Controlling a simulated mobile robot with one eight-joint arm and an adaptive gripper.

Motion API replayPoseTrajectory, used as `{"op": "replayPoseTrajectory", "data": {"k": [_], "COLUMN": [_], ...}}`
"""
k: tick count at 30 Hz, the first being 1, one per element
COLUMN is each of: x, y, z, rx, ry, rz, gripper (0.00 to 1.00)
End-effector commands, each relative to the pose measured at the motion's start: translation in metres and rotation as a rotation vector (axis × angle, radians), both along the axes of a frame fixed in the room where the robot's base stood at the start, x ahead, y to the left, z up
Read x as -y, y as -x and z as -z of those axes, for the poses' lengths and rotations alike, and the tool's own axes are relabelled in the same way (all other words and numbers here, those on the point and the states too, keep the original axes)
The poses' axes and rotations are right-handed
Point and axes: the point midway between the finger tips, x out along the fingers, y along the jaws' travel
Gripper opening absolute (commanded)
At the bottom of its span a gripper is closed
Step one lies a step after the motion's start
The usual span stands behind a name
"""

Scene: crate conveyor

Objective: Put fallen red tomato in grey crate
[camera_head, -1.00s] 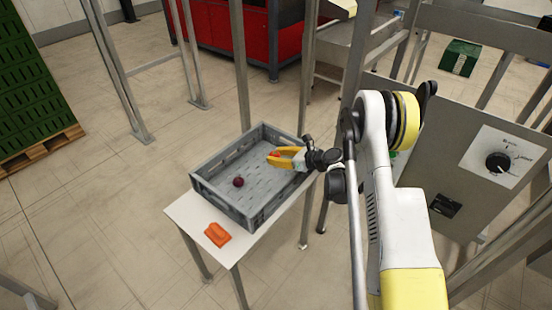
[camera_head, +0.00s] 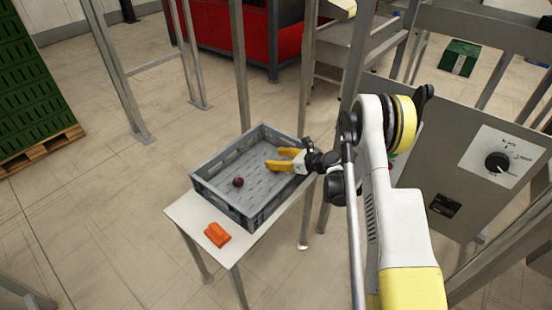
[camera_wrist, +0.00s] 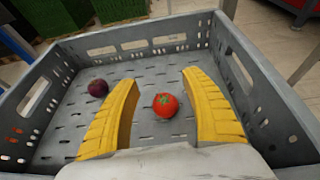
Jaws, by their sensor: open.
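The red tomato (camera_wrist: 166,105) lies on the floor of the grey crate (camera_wrist: 75,45), seen between my two yellow fingers in the wrist view. In the head view it is mostly hidden by my gripper (camera_head: 276,160). My gripper, also in the wrist view (camera_wrist: 160,90), is open, with a clear gap between each finger and the tomato. The fingers reach into the crate from its right side. The grey crate also shows in the head view (camera_head: 222,208), standing on a white table.
A dark purple round item (camera_head: 238,182) lies in the crate, left of the tomato. An orange object (camera_head: 217,234) lies on the white table (camera_head: 185,212) in front of the crate. Metal posts stand behind and beside the table.

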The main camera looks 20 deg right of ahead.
Motion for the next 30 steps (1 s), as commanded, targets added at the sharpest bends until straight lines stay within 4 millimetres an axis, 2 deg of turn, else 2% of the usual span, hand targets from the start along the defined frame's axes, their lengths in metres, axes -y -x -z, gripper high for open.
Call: {"op": "replayPoseTrajectory", "data": {"k": [5, 18, 24, 26, 29, 30], "x": [0.003, 0.06, 0.069, 0.068, 0.065, 0.064], "y": [0.003, 0.072, 0.082, 0.076, 0.055, 0.046], "z": [-0.015, -0.054, -0.065, -0.082, -0.142, -0.177], "rx": [-0.001, 0.0, 0.004, 0.016, 0.053, 0.072], "ry": [0.001, 0.0, -0.012, -0.042, -0.167, -0.245], "rz": [0.001, 0.002, 0.01, 0.034, 0.128, 0.184], "gripper": [0.55, 0.55, 0.55, 0.55, 0.55, 0.55]}}
